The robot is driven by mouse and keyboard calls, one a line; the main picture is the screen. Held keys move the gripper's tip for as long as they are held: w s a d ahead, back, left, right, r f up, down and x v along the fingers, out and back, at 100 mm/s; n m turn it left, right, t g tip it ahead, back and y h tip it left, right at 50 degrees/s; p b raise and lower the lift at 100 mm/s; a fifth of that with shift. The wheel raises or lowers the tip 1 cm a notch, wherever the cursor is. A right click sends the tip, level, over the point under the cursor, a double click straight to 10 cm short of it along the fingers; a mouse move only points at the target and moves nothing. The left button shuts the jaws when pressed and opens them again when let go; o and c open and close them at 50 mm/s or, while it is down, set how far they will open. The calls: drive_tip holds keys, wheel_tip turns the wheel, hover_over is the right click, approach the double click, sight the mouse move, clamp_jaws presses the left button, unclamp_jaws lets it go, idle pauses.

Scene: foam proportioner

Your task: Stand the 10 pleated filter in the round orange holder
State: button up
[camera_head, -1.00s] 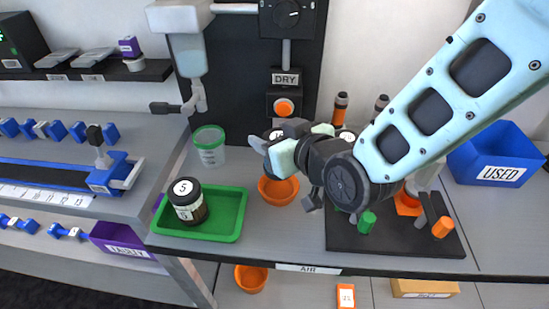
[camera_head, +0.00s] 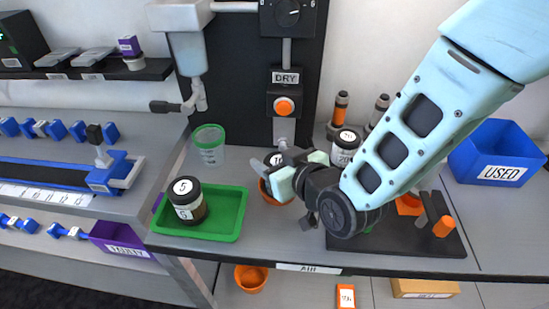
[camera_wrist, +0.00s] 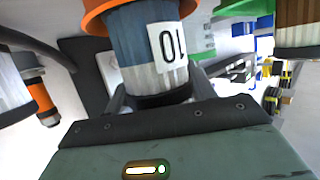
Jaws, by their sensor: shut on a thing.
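The 10 pleated filter (camera_wrist: 140,78) is a white ribbed cylinder with a blue band and a white "10" label, which appears upside down in the wrist view. My gripper (camera_wrist: 155,97) is shut on it, with a dark finger on either side. The round orange holder shows as an orange rim (camera_wrist: 97,16) at the top of the wrist view, at the filter's far end; I cannot tell whether the filter rests inside it. In the head view my gripper (camera_head: 274,172) is over the orange holder (camera_head: 272,197), hiding much of it and most of the filter.
A green tray (camera_head: 228,214) with a dark jar labelled 5 (camera_head: 188,200) stands left. A green-rimmed cup (camera_head: 209,146) is behind it. A jar labelled 20 (camera_head: 345,146), bottles and a black mat (camera_head: 400,238) stand right. A blue USED bin (camera_head: 497,155) is far right.

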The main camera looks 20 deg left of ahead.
drive_tip(key=o, duration=1)
drive_tip(key=shift+f, duration=0.1)
drive_tip(key=shift+r+p, duration=0.5)
drive_tip(key=shift+p, duration=0.05)
drive_tip(key=p+v, duration=0.5)
drive_tip(key=v, duration=0.6)
drive_tip(key=shift+s+d+r, duration=0.1)
drive_tip(key=shift+s+d, duration=0.2)
drive_tip(key=shift+d, duration=0.1)
